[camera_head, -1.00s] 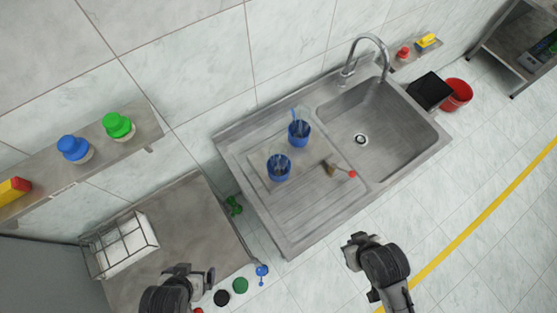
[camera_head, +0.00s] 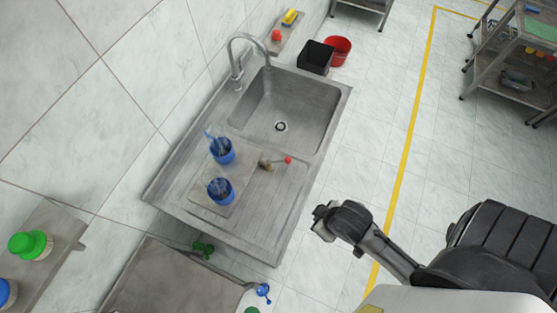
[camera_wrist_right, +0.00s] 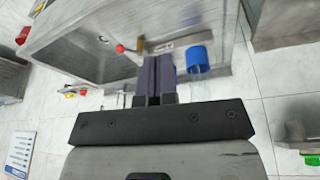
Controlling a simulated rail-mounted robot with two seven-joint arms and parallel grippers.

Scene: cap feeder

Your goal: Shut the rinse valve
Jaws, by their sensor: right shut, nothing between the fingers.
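A small brass valve (camera_head: 265,164) with a red-tipped lever (camera_head: 288,160) sits on the sink's drainboard (camera_head: 255,215), beside the basin. The lever points right, toward the front edge. The valve also shows in the right wrist view (camera_wrist_right: 139,47), with its red tip (camera_wrist_right: 120,48) to the left. My right gripper (camera_head: 322,222) is to the right of the sink's front edge, apart from the valve. Its fingers (camera_wrist_right: 155,80) are shut with nothing between them. My left gripper is out of view.
A curved faucet (camera_head: 240,60) rises behind the basin (camera_head: 285,110). A black bin (camera_head: 315,58) and red bucket (camera_head: 338,50) stand beyond. Open floor lies right of the sink.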

